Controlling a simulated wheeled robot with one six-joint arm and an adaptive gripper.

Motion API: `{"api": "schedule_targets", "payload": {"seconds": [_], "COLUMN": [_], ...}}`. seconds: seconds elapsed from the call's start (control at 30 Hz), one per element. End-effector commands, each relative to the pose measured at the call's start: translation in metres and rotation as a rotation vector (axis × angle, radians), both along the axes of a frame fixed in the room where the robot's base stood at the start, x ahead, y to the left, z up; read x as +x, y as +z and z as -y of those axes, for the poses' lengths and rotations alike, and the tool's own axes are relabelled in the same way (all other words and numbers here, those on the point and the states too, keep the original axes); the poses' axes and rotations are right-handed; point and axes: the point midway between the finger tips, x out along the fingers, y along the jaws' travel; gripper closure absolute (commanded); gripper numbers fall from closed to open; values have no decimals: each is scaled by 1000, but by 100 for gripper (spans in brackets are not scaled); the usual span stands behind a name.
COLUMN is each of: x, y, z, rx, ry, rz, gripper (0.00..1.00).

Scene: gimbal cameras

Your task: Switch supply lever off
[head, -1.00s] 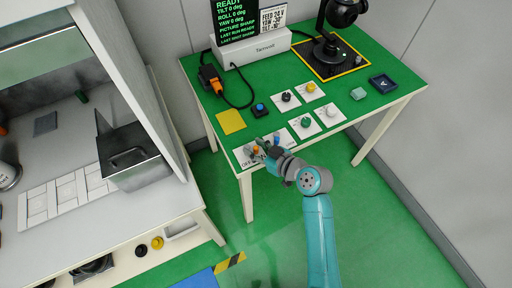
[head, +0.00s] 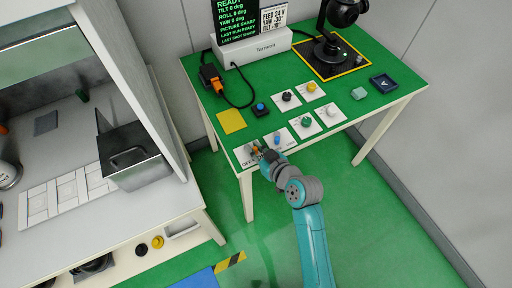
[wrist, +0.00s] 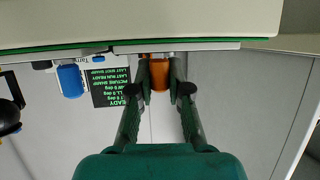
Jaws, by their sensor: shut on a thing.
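The lever panel (head: 242,158) is a white plate at the near-left edge of the green table, with "OFF" printed at its left end. An orange lever (head: 255,149) stands on it and a blue lever (head: 277,140) stands to its right. My gripper (head: 260,153) is at the orange lever and hides part of it. In the wrist view, which looks upside down, my gripper (wrist: 160,76) is shut on the orange lever (wrist: 160,79), one finger on each side. The blue lever (wrist: 70,80) is apart from the fingers there. I cannot tell the orange lever's exact angle.
Several knob plates, including a green knob (head: 306,121), lie right of the levers. A yellow card (head: 231,121) and a blue button (head: 260,109) are behind them. A white box with a screen (head: 253,48) and a camera stand (head: 328,47) stand at the back.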

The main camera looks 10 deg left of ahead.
Motion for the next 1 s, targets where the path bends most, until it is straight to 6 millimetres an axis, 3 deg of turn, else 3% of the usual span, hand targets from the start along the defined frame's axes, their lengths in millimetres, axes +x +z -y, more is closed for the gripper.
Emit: {"api": "schedule_targets", "payload": {"seconds": [1.0], "x": [-13], "y": [0], "z": [-19], "rx": [-1], "ry": [-588], "rz": [1], "gripper": [100]}}
